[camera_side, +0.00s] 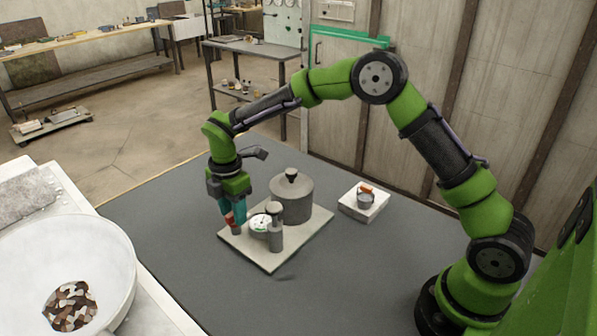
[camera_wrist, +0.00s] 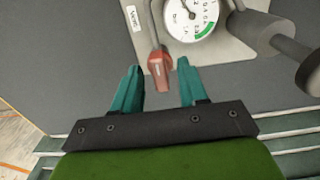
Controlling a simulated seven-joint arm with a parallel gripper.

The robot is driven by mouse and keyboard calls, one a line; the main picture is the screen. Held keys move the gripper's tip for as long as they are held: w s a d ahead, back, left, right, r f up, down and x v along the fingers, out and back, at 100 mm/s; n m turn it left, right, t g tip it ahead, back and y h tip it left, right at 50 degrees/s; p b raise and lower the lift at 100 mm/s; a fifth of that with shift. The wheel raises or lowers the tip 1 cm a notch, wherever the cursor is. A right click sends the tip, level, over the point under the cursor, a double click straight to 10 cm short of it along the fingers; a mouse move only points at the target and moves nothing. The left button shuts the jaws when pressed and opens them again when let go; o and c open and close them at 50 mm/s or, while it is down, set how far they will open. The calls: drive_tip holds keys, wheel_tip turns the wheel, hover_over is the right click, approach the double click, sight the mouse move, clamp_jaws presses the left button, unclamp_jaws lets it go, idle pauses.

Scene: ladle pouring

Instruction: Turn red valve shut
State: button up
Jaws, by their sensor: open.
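The red valve (camera_wrist: 158,66) is a small red handle on a grey stem. In the wrist view it shows at the top middle, its red end near the gap between my fingers. In the side view the red valve (camera_side: 229,219) is partly hidden by my gripper at the plate's left edge. My gripper (camera_wrist: 160,85) is open, with teal fingers apart on either side of the handle's end. In the side view my gripper (camera_side: 232,212) points down over the valve. Whether the fingers touch the handle cannot be told.
A light base plate (camera_side: 272,260) carries a round dial gauge (camera_wrist: 192,17), a small grey cylinder (camera_side: 275,236) and a large lidded grey pot (camera_side: 292,200). A white bowl (camera_side: 115,262) stands at left. The dark tabletop (camera_side: 330,290) in front is clear.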

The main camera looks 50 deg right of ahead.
clamp_jaws()
drive_tip(key=shift+m, duration=0.3)
drive_tip(key=m, duration=0.3)
drive_tip(key=shift+m, duration=0.3)
drive_tip(key=m, duration=0.4)
drive_tip(key=shift+m, duration=0.3)
drive_tip(key=m, duration=0.4)
drive_tip(key=shift+m, duration=2.5)
